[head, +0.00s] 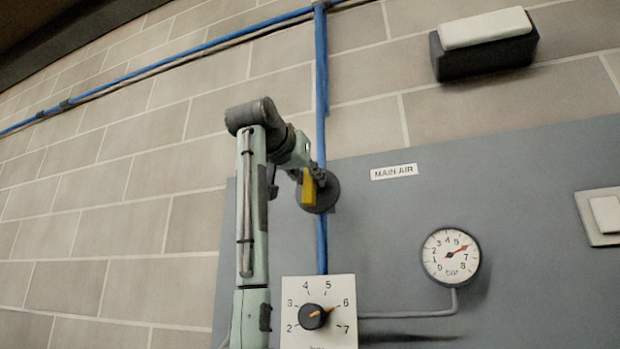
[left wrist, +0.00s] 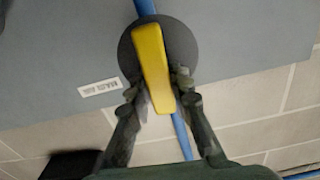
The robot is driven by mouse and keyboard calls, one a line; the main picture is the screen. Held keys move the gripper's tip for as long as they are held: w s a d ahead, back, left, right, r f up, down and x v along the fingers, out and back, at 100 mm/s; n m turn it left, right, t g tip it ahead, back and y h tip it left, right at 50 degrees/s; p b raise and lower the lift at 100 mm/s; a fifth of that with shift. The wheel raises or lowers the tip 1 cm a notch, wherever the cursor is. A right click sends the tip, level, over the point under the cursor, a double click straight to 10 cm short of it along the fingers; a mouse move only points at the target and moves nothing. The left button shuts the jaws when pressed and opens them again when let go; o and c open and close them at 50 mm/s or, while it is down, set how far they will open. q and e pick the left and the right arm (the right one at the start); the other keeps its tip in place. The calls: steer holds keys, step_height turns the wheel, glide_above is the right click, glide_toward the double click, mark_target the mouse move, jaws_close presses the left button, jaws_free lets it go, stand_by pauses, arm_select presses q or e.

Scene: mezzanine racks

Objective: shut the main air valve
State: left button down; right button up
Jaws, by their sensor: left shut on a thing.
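The main air valve has a yellow lever handle (head: 319,193) on a dark round body (head: 328,192), set on a blue pipe (head: 321,95). A label beside it reads "MAIN AIR" (head: 394,172). My left gripper (head: 304,178) is at the handle. In the left wrist view the left gripper (left wrist: 157,92) has its fingers on both sides of the yellow handle (left wrist: 153,62), shut on it. There the handle lies nearly along the blue pipe (left wrist: 181,135), slightly tilted. In the head view it hangs nearly in line with the pipe. My right gripper is in neither view.
The valve is on a grey panel (head: 540,260) on a block wall. A gauge (head: 450,257) reads about 6 bar. A dial knob (head: 312,316) points near 6 below the valve. A switch (head: 605,214) is at the right, a black-and-white box (head: 484,45) above.

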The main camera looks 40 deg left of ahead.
arm_select(q)
steer(key=m, duration=0.4)
steer(key=shift+d+m, duration=0.2)
steer(key=shift+m, duration=0.2)
steer(key=m, duration=0.4)
steer(key=shift+d+f, duration=0.2)
steer(key=shift+d, duration=0.05)
steer(key=m, duration=0.5)
steer(key=shift+w+d+f, duration=0.1)
steer(key=shift+f, duration=0.15)
steer(key=shift+d+f+m, duration=0.1)
steer(key=shift+f+m, duration=0.05)
steer(key=shift+m, duration=0.7)
steer(key=shift+f+m, duration=0.1)
steer(key=shift+m, duration=0.75)
steer(key=c, duration=1.4)
jaws_free()
steer(key=shift+o, duration=0.2)
steer(key=v, duration=1.2)
